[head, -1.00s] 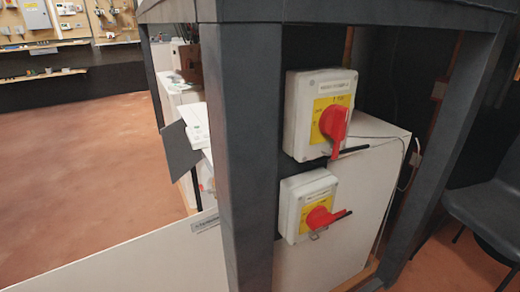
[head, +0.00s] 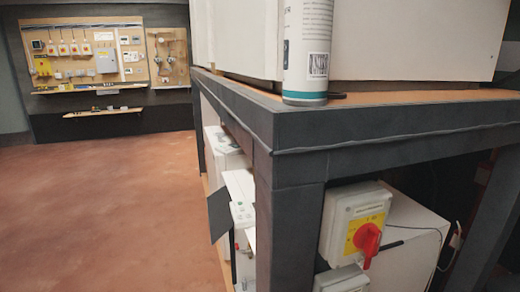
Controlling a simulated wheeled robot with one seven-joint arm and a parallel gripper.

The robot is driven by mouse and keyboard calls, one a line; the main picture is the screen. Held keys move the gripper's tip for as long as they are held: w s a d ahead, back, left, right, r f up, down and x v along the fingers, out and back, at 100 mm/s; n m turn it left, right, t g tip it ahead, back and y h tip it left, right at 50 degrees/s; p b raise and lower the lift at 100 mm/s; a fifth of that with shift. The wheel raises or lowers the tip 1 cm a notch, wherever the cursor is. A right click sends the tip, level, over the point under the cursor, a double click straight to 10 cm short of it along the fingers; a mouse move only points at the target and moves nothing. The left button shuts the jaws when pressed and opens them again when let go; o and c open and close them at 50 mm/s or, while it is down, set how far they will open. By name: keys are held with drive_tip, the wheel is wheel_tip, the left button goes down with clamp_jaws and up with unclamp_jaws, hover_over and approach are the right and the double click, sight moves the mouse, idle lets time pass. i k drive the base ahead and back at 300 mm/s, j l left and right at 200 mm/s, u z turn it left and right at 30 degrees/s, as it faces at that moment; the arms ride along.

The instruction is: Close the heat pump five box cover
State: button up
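A white box (head: 240,186) shows under the dark bench, just left of its near corner leg. A dark grey flap (head: 219,214) stands out from its left side, like an open cover. I cannot tell whether this is the heat pump five box, as no such number is readable. The bench leg hides part of the box. My gripper is not in view.
A dark bench frame (head: 370,125) fills the right, with white casings (head: 400,45) and a bottle (head: 306,50) on top. A switch box (head: 343,215) with a red knob (head: 367,240) sits below. The reddish floor (head: 100,200) at left is clear.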

sight(220, 219)
drive_tip(key=i+j+z, duration=0.15)
drive_tip(key=j, duration=0.55)
drive_tip(key=j+z, duration=0.1)
drive_tip(key=j, duration=0.6)
drive_tip(key=j+z, duration=0.15)
drive_tip(key=j, duration=0.55)
drive_tip(key=j+z, duration=0.1)
drive_tip(key=j, duration=0.6)
drive_tip(key=k+j+z, duration=0.15)
drive_tip(key=j, duration=0.5)
drive_tip(key=j+z, duration=0.1)
drive_tip(key=j, duration=0.65)
drive_tip(key=k+j+z, duration=0.15)
drive_tip(key=j, duration=0.5)
